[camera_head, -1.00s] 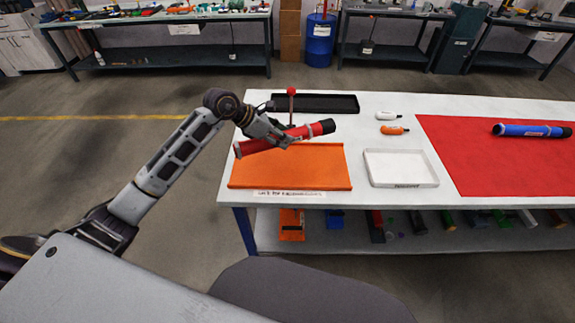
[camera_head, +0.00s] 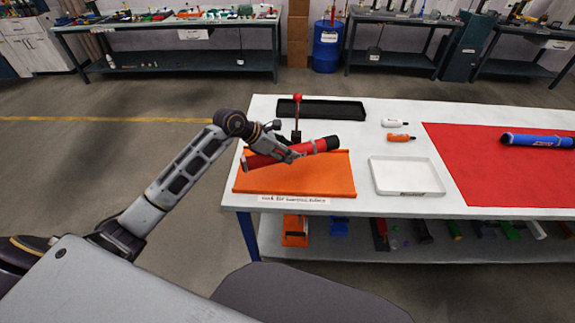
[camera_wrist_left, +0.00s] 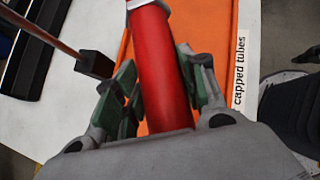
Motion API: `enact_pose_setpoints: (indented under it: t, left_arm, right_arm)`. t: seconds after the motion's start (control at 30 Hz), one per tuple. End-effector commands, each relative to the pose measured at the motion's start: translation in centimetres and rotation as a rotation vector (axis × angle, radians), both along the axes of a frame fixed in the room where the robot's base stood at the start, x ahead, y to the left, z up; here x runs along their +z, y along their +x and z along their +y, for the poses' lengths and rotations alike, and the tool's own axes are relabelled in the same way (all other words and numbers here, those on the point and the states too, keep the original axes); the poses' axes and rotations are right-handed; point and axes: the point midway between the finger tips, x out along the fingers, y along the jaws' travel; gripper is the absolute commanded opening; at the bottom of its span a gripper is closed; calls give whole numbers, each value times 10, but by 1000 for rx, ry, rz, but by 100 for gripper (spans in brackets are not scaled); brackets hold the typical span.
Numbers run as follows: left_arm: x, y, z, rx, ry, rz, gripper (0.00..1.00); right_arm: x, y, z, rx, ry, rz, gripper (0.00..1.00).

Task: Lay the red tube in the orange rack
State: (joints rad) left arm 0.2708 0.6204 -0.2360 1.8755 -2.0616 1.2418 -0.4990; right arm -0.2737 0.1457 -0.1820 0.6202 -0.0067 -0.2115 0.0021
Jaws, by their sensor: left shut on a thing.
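The red tube (camera_head: 312,147) has a dark cap on its right end and lies slightly tilted over the orange rack (camera_head: 300,184). My left gripper (camera_head: 290,153) is shut on the red tube near its middle. The left wrist view shows the red tube (camera_wrist_left: 158,65) between the two green-padded fingers (camera_wrist_left: 162,88), with the orange rack (camera_wrist_left: 215,40) below it. I cannot tell whether the tube touches the rack. My right gripper is not in view.
A red-knobbed lever (camera_head: 297,115) stands behind the tube, by a black tray (camera_head: 340,110). A white tray (camera_head: 405,190) is right of the rack. A blue tube (camera_head: 537,140) lies on a red mat (camera_head: 460,165). White and orange bottles (camera_head: 398,137) lie behind the white tray.

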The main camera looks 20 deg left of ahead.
Motion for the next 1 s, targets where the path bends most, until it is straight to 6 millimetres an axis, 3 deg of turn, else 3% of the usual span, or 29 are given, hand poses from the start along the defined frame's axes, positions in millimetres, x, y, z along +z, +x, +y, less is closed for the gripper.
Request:
enact_pose_setpoints:
  t: [0.2,0.67,1.0]
  left_arm:
    - [-22,0,0,1,-2,-2,7]
    - [-29,0,0,1,-1,-2,7]
    - [-60,0,0,1,-2,-1,7]
  right_arm:
    - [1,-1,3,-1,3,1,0]
    - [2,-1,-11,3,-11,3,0]
    - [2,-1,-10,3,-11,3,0]
